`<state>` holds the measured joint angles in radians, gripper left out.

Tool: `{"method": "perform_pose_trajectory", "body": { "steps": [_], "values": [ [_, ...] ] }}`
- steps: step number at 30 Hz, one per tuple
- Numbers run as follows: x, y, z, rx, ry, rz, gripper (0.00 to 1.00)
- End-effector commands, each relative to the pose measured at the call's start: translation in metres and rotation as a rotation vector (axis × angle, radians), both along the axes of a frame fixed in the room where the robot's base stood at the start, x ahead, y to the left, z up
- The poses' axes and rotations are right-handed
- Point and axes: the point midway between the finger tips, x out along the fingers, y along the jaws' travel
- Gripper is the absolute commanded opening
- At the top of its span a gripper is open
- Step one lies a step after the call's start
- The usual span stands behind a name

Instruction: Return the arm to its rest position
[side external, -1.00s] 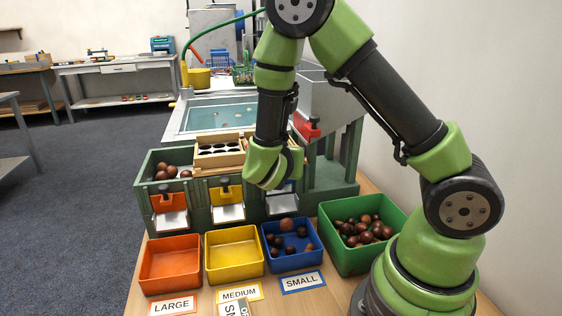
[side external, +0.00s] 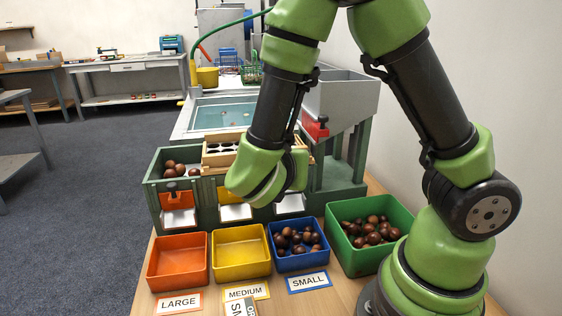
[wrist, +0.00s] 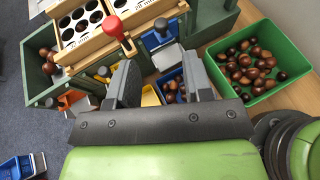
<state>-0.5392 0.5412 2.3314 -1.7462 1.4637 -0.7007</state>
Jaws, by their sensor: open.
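My gripper (wrist: 160,82) shows in the wrist view with its two dark fingers spread apart and nothing between them. In the side view my green wrist hangs in front of the sorting station, hiding the fingers and part of the middle and right gates. The blue bin (side external: 272,255) holds several small chestnuts and stands just right of the wrist. The yellow bin (side external: 241,273) and orange bin (side external: 178,284) look empty.
A green bin (side external: 347,262) with many chestnuts stands at the right, close to my base. The green station (side external: 153,200) has large chestnuts in its left compartment and a wooden sizing tray (side external: 213,159). A grey hopper (side external: 340,97) rises behind. Label cards lie in front.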

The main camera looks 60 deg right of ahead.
Motion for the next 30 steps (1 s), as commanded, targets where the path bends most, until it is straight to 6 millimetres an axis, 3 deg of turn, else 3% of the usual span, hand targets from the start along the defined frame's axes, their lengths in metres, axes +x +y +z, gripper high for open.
{"method": "perform_pose_trajectory", "body": {
  "steps": [12, 16, 23, 27, 30],
  "values": [
    [-0.003, 0.006, 0.003, 0.002, 0.000, -0.003, 0.46],
    [-0.012, -0.001, 0.009, 0.067, -0.046, -0.087, 0.46],
    [-0.067, -0.018, 0.028, 0.498, -0.351, -0.612, 0.46],
    [-0.096, -0.006, 0.038, 0.840, -0.597, -0.985, 0.46],
    [-0.108, 0.009, 0.049, 1.099, -0.773, -1.235, 0.46]
  ]
}}
